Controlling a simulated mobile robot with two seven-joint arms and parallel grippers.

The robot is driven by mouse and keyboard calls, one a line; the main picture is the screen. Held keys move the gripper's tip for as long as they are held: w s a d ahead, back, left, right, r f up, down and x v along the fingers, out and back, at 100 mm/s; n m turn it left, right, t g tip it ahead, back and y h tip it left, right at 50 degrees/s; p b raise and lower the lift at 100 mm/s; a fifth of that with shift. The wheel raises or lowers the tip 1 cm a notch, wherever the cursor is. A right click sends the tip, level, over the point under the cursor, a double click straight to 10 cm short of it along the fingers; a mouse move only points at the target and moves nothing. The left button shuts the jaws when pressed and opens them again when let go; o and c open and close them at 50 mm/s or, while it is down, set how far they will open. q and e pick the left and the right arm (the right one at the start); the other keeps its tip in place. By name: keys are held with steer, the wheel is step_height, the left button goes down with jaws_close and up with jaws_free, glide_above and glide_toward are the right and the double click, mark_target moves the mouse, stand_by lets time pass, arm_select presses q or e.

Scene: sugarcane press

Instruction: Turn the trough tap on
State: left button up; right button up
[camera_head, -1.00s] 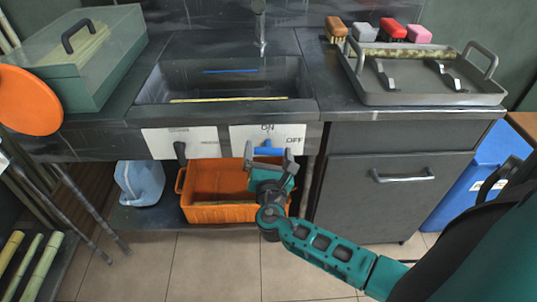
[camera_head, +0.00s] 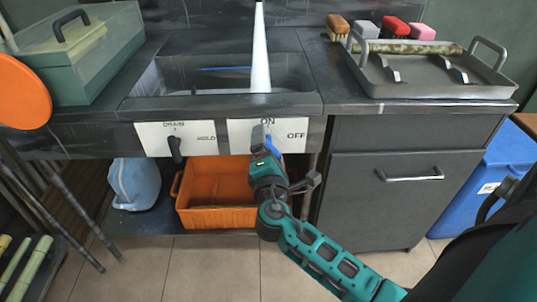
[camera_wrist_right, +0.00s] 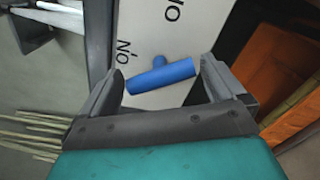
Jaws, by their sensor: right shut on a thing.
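The trough tap is a blue handle (camera_head: 273,147) on a white plate (camera_head: 291,135) marked ON and OFF, on the trough's front. My right gripper (camera_head: 266,142) is at this handle and partly hides it in the head view. In the wrist view the blue handle (camera_wrist_right: 160,76) lies between the two fingers of my right gripper (camera_wrist_right: 162,90), which is shut on it. A white stream of water (camera_head: 260,50) falls from above into the trough (camera_head: 140,108). My left gripper is not in view.
A black drain lever (camera_head: 176,149) sits left of the tap. An orange crate (camera_head: 205,217) and a blue jug (camera_head: 135,183) stand below. A grey tray (camera_head: 440,88) and several brushes are on the right counter. A green box (camera_head: 100,75) is at left.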

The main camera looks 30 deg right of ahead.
steer(key=shift+f+m+b, duration=0.1)
steer(key=shift+m+b, duration=0.25)
steer(key=shift+m, duration=0.35)
steer(key=o, duration=0.6)
steer(key=shift+o, duration=0.2)
steer(key=shift+s, duration=0.1)
steer(key=v, duration=0.7)
steer(key=shift+a, duration=0.15)
